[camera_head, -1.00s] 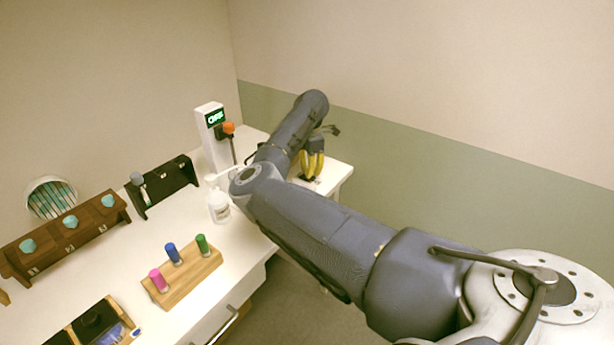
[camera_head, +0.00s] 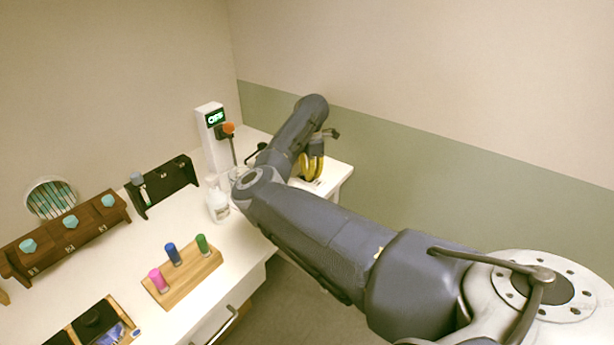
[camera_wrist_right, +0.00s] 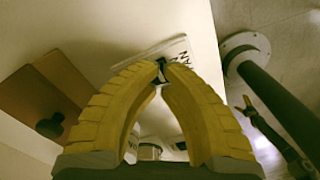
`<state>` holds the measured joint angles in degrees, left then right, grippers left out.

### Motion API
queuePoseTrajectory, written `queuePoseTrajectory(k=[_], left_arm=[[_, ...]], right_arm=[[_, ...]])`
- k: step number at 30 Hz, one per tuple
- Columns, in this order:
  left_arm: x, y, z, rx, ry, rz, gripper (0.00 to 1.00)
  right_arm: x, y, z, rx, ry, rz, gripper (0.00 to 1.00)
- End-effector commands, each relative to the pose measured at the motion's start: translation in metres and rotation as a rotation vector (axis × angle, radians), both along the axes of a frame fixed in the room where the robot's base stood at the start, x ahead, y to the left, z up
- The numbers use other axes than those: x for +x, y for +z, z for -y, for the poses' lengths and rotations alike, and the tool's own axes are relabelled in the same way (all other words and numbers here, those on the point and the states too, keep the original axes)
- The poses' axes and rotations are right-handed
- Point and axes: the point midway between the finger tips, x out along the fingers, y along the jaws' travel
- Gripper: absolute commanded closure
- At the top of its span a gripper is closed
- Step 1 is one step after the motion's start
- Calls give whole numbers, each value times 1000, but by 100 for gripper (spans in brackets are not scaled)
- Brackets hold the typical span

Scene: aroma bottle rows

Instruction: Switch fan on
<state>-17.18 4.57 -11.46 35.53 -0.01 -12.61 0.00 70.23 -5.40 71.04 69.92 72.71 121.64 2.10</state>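My right gripper (camera_head: 311,168) has yellow fingers and is at the table's far right corner, pointing down. In the right wrist view (camera_wrist_right: 160,68) its fingertips meet over a small pale plate (camera_wrist_right: 180,50) with partly hidden dark lettering. A small dark piece shows between the tips; I cannot tell whether it is a switch or part of the fingers. The plate's edge also shows below the gripper in the head view (camera_head: 317,183). A round slatted vent (camera_head: 50,198), possibly the fan, is in the wall at left. My left gripper is not in view.
A white post (camera_head: 212,140) has a lit green display and an orange-topped part beside it. White bottles (camera_head: 217,205) stand near my arm. A wooden rack (camera_head: 182,275) holds pink, blue and green vials. Dark racks stand at the back left.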

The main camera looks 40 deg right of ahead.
Motion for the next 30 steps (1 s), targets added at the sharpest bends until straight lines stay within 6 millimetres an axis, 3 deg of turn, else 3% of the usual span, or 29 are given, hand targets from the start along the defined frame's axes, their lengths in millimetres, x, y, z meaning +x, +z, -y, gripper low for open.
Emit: queuePoseTrajectory(k=[22, 30], left_arm=[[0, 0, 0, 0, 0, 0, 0], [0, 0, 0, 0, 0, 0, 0]], right_arm=[[0, -10, 0, -1, 1, -2, 100], [0, 1, 0, 0, 0, 0, 100]])
